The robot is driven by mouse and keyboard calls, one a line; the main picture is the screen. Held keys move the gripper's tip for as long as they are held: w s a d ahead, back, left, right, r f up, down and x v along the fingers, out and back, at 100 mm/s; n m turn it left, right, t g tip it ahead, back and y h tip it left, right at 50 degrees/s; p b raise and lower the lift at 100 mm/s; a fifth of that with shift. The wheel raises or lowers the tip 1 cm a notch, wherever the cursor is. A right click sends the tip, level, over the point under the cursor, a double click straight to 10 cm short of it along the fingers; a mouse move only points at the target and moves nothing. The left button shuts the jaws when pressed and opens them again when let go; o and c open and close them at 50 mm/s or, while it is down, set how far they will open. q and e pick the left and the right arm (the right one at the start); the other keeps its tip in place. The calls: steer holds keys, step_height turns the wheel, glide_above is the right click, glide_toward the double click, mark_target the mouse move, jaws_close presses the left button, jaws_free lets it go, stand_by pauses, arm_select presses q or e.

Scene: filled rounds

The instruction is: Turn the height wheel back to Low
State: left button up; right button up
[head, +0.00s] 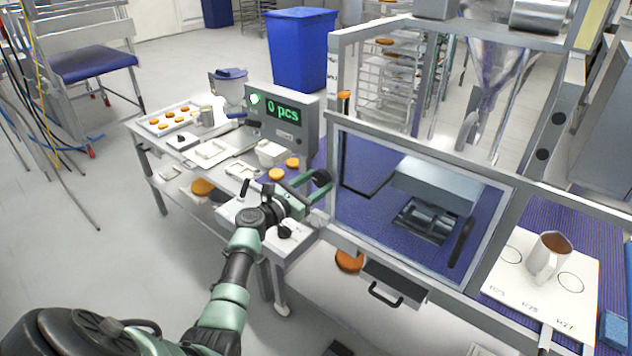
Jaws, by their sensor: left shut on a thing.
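My left arm reaches up from the lower left, and my left gripper (314,188) is at the left post of the guarded machine (334,150). It is shut on a dark round part at the post, which looks like the height wheel (322,177). The gripper covers much of the wheel. Low and any other marks on it cannot be read from here. My right gripper is not in view.
A display (284,118) reads "0 pcs". The machine's clear guard (375,165) is right of my gripper.

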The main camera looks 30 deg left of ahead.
arm_select(q)
steer(key=shift+f, duration=0.1)
stand_by(0.4)
steer(key=o, duration=1.4)
steer(key=s, duration=0.2)
steer(key=s+b, duration=0.1)
steer(key=s, duration=0.2)
steer(key=s+a, duration=0.1)
steer(key=s, duration=0.1)
steer(key=shift+s+b, duration=0.35)
steer(key=shift+s, duration=0.05)
